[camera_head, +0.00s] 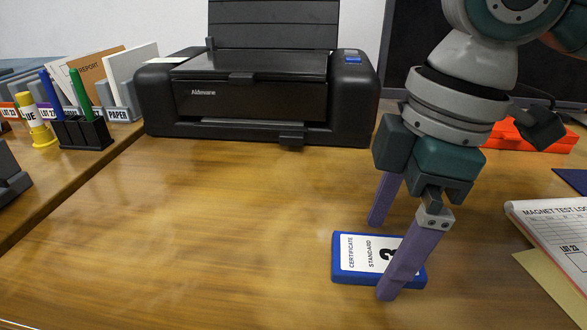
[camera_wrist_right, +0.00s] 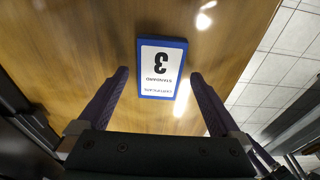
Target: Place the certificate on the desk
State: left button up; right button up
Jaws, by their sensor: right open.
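The near finger covers part of the label in the head view. In the right wrist view the certificate (camera_wrist_right: 162,60) lies just ahead of and between the spread fingertips (camera_wrist_right: 160,75). I cannot tell the exact height of the fingertips. My left gripper is not in view.
A black printer (camera_head: 250,100) stands at the back. A raised shelf (camera_head: 75,175) at left holds pens, a glue stick and paper files. A Magnet Test Log pad (camera_head: 555,235) lies at right, and an orange-red case (camera_head: 510,138) behind. The desk left of the certificate is clear.

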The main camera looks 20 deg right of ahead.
notch_tip(320, 180, up, 11)
jog(key=d+p, duration=0.1)
jog(key=p, duration=0.3)
jog(key=shift+s+d+r, duration=0.15)
jog(key=shift+s+d, duration=0.1)
jog(key=shift+s, duration=0.2)
